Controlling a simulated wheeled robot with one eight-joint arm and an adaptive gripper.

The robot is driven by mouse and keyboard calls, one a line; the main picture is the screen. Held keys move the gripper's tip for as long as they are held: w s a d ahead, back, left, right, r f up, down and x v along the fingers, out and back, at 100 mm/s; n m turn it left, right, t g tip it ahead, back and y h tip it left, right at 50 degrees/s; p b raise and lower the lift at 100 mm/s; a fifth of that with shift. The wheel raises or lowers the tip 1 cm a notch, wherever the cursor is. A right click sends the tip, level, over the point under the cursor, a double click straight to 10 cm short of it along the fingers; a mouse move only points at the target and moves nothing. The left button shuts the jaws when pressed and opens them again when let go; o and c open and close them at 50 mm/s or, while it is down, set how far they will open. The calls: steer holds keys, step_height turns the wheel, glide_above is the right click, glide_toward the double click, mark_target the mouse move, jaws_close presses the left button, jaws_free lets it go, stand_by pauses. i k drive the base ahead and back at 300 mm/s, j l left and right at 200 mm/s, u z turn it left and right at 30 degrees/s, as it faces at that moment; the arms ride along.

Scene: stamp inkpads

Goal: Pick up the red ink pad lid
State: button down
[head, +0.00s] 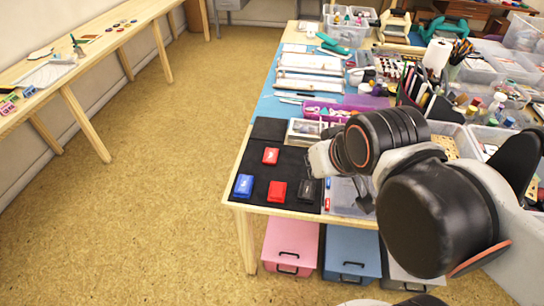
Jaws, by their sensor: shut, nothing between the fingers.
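Two red pads lie flat on a black mat (262,132) at the near left corner of the table. One red pad (270,156) is farther back, and the other red pad (277,191) is nearer the front edge. I cannot tell which part is a lid. A blue ink pad (243,185) is to the left of the front red one and a black ink pad (306,190) is to its right. My gripper (313,168) is right of the red pads, shut and empty, above the mat's right side. My arm partly hides it.
The table is crowded behind and right of the mat with a purple tray (335,111), a white-framed box (304,132), bottles and clear bins. Pink (291,245) and blue (351,253) drawer boxes stand under the front edge. The floor on the left is clear.

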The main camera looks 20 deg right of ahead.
mark_target(270, 155)
steer(key=i+l+u, duration=0.15)
steer(key=u, duration=0.2)
steer(key=i+l+u, duration=0.15)
steer(key=u, duration=0.2)
steer(key=i+j, duration=0.25)
steer(key=i+u, duration=0.05)
